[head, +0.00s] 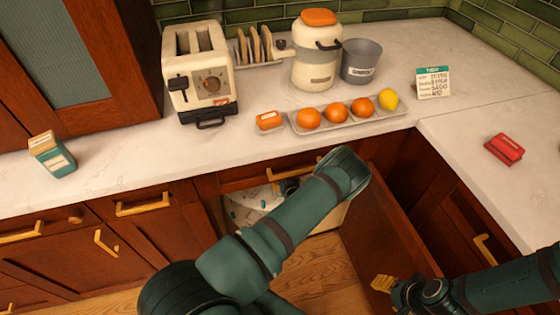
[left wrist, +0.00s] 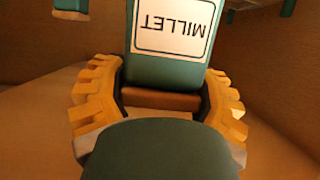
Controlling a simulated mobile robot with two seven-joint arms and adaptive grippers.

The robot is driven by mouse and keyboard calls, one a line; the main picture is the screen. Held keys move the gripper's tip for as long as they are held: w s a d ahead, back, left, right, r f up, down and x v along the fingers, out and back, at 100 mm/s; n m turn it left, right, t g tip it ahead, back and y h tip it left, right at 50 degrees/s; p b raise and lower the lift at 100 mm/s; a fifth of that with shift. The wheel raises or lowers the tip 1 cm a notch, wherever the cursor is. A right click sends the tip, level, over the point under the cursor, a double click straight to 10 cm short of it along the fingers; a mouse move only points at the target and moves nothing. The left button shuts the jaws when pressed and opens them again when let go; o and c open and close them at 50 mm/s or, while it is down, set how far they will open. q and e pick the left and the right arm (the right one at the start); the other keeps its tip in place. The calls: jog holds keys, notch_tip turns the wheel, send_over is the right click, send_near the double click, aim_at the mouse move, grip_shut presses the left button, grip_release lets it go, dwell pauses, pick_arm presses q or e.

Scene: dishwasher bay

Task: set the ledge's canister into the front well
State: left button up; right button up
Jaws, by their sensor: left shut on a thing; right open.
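A teal canister (left wrist: 170,75) with a white label reading MILLET, upside down in the left wrist view, sits between the yellow fingers of my left gripper (left wrist: 160,100). The gripper is shut on it near its brown end. In the head view my left forearm reaches into the open cabinet under the counter and hides most of that gripper and the canister. A pale speckled round surface (head: 248,207) shows inside the cabinet; no well can be made out there. My right gripper (head: 384,284) is open and empty, low in front of the open cabinet door.
Another teal canister (head: 53,160) stands on the counter at left. A toaster (head: 199,75), a jar (head: 315,60), a grey bucket (head: 361,62), a fruit tray (head: 292,122) and a red item (head: 504,149) are on the counter. The cabinet door (head: 395,235) stands open right of my left arm.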

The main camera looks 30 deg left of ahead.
pick_arm(q)
jog(key=w+a, duration=0.1)
jog(key=w+a+r, duration=0.1)
jog(key=w+a, duration=0.1)
jog(key=shift+w+r+b, duration=0.35)
jog(key=shift+r+b, duration=0.05)
jog(key=shift+f+b, duration=0.85)
jog(key=shift+f, duration=0.85)
jog(key=shift+s+f, duration=0.1)
jog(key=shift+f, duration=1.1)
pick_arm(e)
jog(key=shift+w+a+f+n, duration=0.2)
jog(key=shift+a+f, duration=0.1)
jog(key=shift+f, duration=0.35)
jog(key=shift+w+a+f+n, duration=0.1)
jog(key=shift+w+a+f, duration=0.15)
jog(key=shift+f, duration=0.4)
pick_arm(q)
jog(key=shift+s+d+f, duration=0.1)
jog(key=shift+f, duration=1.15)
jog(key=o, duration=1.4)
jog(key=shift+r+p, duration=1.75)
jog(key=shift+r, duration=1.25)
pick_arm(e)
jog(key=shift+r, duration=1.7)
